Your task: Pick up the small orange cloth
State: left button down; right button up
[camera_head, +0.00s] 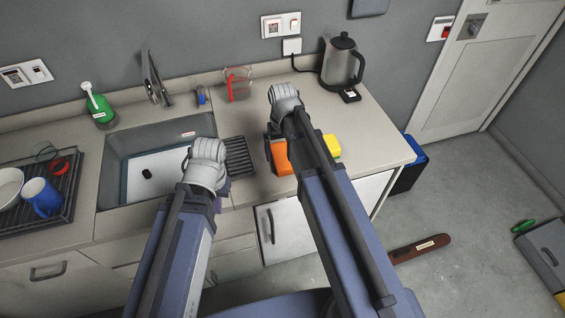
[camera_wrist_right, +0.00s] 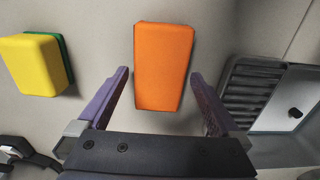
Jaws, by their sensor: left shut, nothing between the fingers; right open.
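The small orange cloth (camera_head: 281,158) lies on the counter to the right of the sink, partly covered by my right arm in the head view. In the right wrist view the orange cloth (camera_wrist_right: 163,66) is a flat upright rectangle. My right gripper (camera_wrist_right: 163,92) is open, with one purple finger on each side of the cloth's lower part in that view; no contact shows. In the head view its fingers are mostly hidden behind the arm. My left gripper (camera_head: 222,184) is shut and empty at the front edge of the sink; its fingers are mostly hidden by the wrist.
A yellow sponge (camera_head: 332,146) with a green side lies right of the cloth. The sink (camera_head: 118,150) with a drain rack (camera_head: 238,158) is left of it. A kettle (camera_head: 342,64) and a measuring jug (camera_head: 238,86) stand behind. A dish rack (camera_head: 62,222) is far left.

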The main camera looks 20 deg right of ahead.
aim_at(283, 155)
notch_tip(283, 155, down, 2)
jog(key=shift+f+b, duration=0.1)
jog(key=shift+b, duration=0.55)
pick_arm(q)
notch_tip(283, 155, down, 2)
jog(key=shift+f, duration=0.1)
pick_arm(e)
jog(key=c, duration=1.1)
jog(key=shift+c, duration=0.2)
